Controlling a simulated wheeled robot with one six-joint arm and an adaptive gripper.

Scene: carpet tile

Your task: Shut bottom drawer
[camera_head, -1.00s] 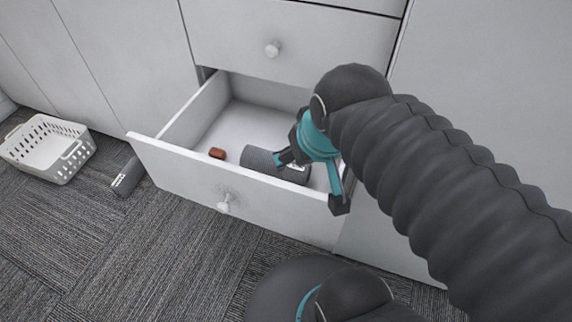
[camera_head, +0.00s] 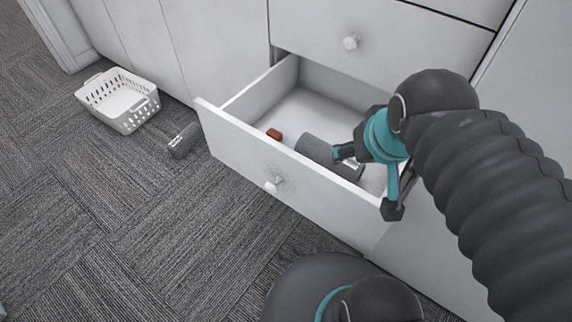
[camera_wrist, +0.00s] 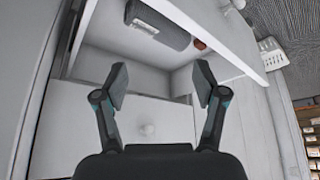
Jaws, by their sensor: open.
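The bottom drawer (camera_head: 320,200) is white and stands open, with its round knob (camera_head: 273,184) on the front. Its front panel also shows at the upper right of the wrist view (camera_wrist: 222,32). My gripper (camera_head: 368,181) is open and empty, over the right end of the drawer. In the head view one finger overlaps the drawer's inside and the other overlaps the right end of its front. The wrist view shows both fingers (camera_wrist: 160,78) spread apart. I cannot tell whether either touches the drawer. My gripper and arm hide the drawer's right side.
A grey cylinder (camera_head: 312,148) and a small red-brown object (camera_head: 274,134) lie in the drawer. Another grey cylinder (camera_head: 184,140) and a white basket (camera_head: 130,118) are on the carpet at left. A closed drawer (camera_head: 400,42) is above. The carpet at front left is clear.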

